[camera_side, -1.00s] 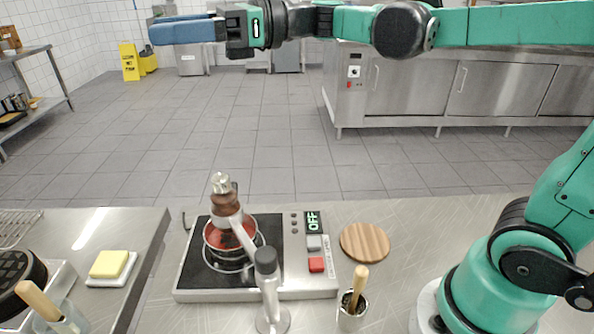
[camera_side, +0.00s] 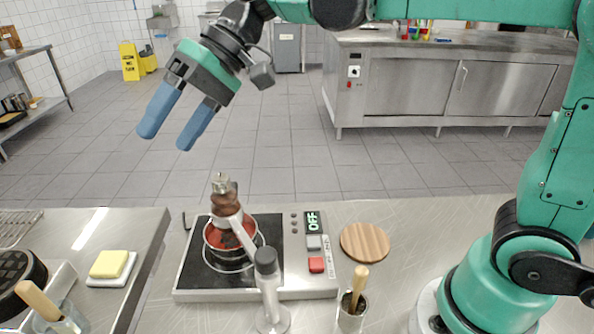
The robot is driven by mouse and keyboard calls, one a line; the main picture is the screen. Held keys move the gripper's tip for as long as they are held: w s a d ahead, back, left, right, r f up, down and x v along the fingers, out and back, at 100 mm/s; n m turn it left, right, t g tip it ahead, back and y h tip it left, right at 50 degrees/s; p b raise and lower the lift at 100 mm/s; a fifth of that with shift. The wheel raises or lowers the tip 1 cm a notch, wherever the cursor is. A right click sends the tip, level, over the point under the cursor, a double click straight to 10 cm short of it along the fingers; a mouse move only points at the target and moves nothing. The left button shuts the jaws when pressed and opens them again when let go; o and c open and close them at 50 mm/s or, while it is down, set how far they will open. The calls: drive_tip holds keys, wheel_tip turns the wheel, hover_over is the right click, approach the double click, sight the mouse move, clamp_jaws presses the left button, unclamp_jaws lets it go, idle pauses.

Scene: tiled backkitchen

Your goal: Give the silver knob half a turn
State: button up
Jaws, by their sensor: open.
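The silver knob (camera_side: 221,183) tops a brown mill (camera_side: 224,203) that a stand (camera_side: 267,290) holds tilted above a pot (camera_side: 208,236). The pot has red contents and sits on the black hob (camera_side: 195,268). The mill and stand arm hide part of the pot. My gripper (camera_side: 167,136) is open and empty, its two blue fingers pointing down and left. In the picture it is above and left of the knob, apart from it.
The hob panel has an OFF display (camera_side: 312,222), a grey button (camera_side: 313,243) and a red button (camera_side: 316,264). A round wooden board (camera_side: 364,243) and a cup with a brush (camera_side: 352,310) are to the right. Butter (camera_side: 109,264) lies at left.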

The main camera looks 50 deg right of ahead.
sight(220, 177)
drive_tip(key=d+f+n+h, duration=0.1)
drive_tip(key=n+h, duration=0.1)
drive_tip(key=n, duration=0.4)
drive_tip(key=d+f+n+g+h, duration=0.1)
drive_tip(key=n+h, duration=0.1)
drive_tip(key=n, duration=0.4)
drive_tip(key=d+f+n+h, duration=0.1)
drive_tip(key=n+h, duration=0.2)
drive_tip(key=n, duration=0.3)
drive_tip(key=shift+w+d+f+n, duration=0.1)
drive_tip(key=shift+f+n, duration=0.25)
drive_tip(key=shift+n, duration=0.05)
drive_tip(key=n+h, duration=0.1)
drive_tip(key=n, duration=0.1)
drive_tip(key=d+n+h, duration=0.1)
drive_tip(key=n, duration=0.1)
drive_tip(key=shift+w+d, duration=0.1)
drive_tip(key=shift+w, duration=0.1)
drive_tip(key=shift+f, duration=2.8)
clamp_jaws()
